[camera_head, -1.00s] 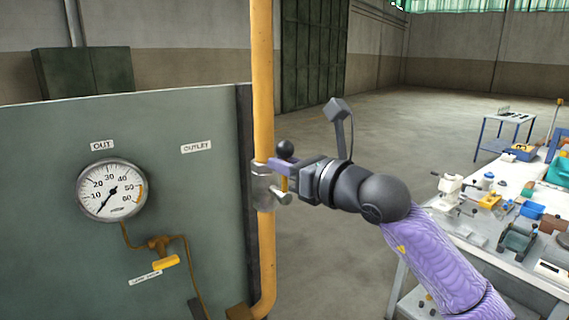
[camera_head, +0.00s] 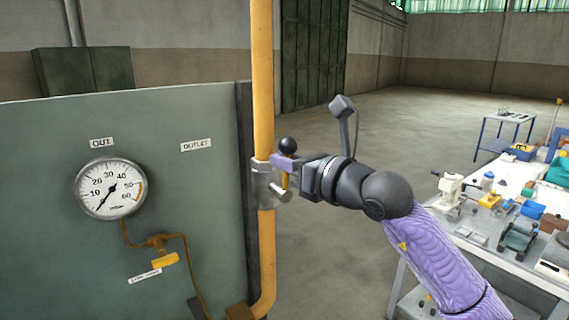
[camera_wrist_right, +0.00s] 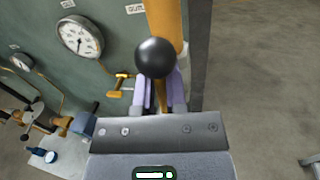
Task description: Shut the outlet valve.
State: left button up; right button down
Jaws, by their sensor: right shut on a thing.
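The outlet valve (camera_head: 263,188) is a metal body on the upright yellow pipe (camera_head: 263,80), right of the "OUTLET" label (camera_head: 196,145). Its short stub (camera_head: 281,192) sticks out to the right. A yellow lever (camera_head: 284,182) rises from the stub, roughly along the pipe, to a black ball knob (camera_head: 287,145). My right gripper (camera_head: 283,163) is shut on the lever just below the knob. In the right wrist view the knob (camera_wrist_right: 156,57) sits at the purple fingertips and partly hides the lever. My left gripper is not in view.
A pressure gauge (camera_head: 110,188) marked "OUT" is on the green panel (camera_head: 50,140), its needle pointing low left. A smaller yellow tap (camera_head: 164,260) is below it. A cluttered workbench (camera_head: 480,240) stands at right. Open floor lies behind the pipe.

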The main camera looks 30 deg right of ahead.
jog(key=d+f+m+t+h+p, duration=0.1)
jog(key=d+f+m+p, duration=0.1)
jog(key=m, duration=0.8)
jog(key=d+f+m+t+h+p, duration=0.1)
jog(key=d+f+m+h+p, duration=0.1)
jog(key=m, duration=0.7)
jog(key=shift+w+d+f+m+t+p, duration=0.4)
jog(key=shift+d+f+p, duration=0.55)
jog(key=shift+p, duration=0.95)
jog(key=shift+a+f, duration=0.1)
jog(key=shift+f, duration=0.05)
jog(key=c, duration=0.7)
grip_release()
